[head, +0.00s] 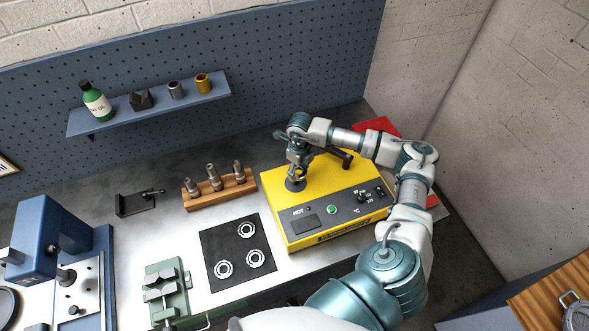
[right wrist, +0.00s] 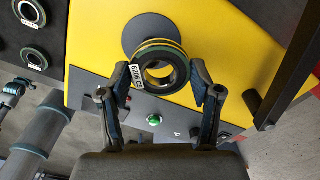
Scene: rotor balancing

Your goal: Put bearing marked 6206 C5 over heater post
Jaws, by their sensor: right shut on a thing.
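My right gripper (head: 297,172) is over the yellow heater (head: 275,205), close above a dark round disc (head: 294,185) on its top. In the right wrist view the gripper (right wrist: 171,88) is shut on a bearing (right wrist: 177,52), one finger on each side of its ring. The dark disc (right wrist: 137,29) shows partly behind the bearing. The heater post is mostly hidden by the gripper and bearing, and I cannot tell whether the ring is around it.
A black mat (head: 215,245) with three rings lies left of the heater. A wooden block (head: 232,194) with upright metal pieces stands behind the mat. A green vise (head: 165,290) and a blue machine (head: 45,240) stand further left.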

